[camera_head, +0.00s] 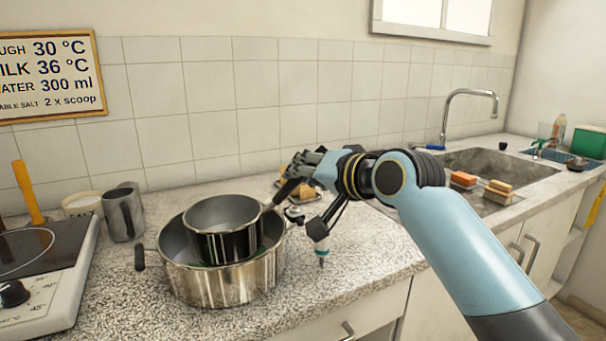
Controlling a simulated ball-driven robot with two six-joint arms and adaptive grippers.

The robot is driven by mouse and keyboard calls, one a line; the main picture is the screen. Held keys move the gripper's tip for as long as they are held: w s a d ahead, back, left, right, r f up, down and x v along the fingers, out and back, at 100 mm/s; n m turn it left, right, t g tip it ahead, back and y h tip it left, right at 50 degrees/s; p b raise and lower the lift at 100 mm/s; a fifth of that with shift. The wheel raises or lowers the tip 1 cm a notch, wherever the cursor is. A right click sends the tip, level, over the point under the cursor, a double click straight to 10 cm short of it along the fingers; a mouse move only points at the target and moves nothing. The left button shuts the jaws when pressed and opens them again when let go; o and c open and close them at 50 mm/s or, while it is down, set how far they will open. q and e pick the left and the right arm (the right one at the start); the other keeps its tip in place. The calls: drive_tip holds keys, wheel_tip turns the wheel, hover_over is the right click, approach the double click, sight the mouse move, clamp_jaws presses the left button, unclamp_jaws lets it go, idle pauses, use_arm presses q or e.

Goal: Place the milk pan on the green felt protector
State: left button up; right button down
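The milk pan (226,244) is a small steel pan with a dark handle (286,191) pointing up to the right. It sits upright inside a larger, two-handled steel saucepan (213,287) on the counter. Green felt (263,250) shows as a thin edge between the two pans, mostly hidden under the milk pan. My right gripper (297,172) is at the handle's outer end, right of the pan. Its dark fingers overlap the handle in view, and I cannot tell whether they grip it. My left gripper is not in view.
A metal jug (124,214) and a white tub (82,204) stand behind left. A hob (45,265) is at the far left. A sink (490,170) with sponges (498,190) lies to the right.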

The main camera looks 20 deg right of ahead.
drive_tip(key=shift+f, duration=0.35)
drive_tip(key=c, duration=1.3)
unclamp_jaws()
drive_tip(key=shift+o, duration=0.2)
drive_tip(key=shift+r, duration=0.25)
drive_tip(key=shift+s+r, duration=0.2)
drive_tip(key=shift+r, duration=0.1)
drive_tip(key=v, duration=1.1)
drive_tip(key=shift+s+p, duration=0.3)
drive_tip(key=shift+p, duration=0.1)
